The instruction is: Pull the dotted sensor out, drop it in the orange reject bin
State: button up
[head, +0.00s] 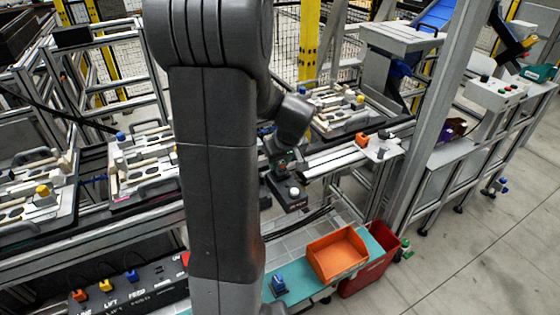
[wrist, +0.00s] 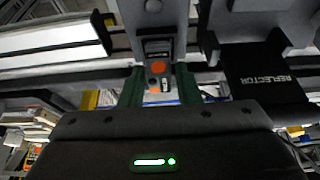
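The dotted sensor (wrist: 158,82) is a small dark block with an orange dot on its face. In the wrist view it sits in a grey mount (wrist: 155,20), between the two green fingers of my gripper (wrist: 161,75). The fingers stand apart on either side of it, with a narrow gap showing at the right one. In the head view my gripper (head: 283,162) is small beside the rail, and the sensor cannot be made out clearly. The orange reject bin (head: 337,253) stands empty on a teal surface at the lower right.
A black reflector block (wrist: 262,85) is close right of the sensor. A red bin (head: 378,268) stands beside the orange bin. A small blue part (head: 279,285) lies on the teal surface. Pallets with fixtures (head: 340,108) stand on the conveyor behind.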

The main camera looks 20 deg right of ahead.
grip_shut()
jog(key=shift+c, duration=2.2)
grip_release()
grip_shut()
jog(key=shift+r, duration=0.35)
jog(key=shift+r+p, duration=1.65)
jog(key=shift+r, duration=0.8)
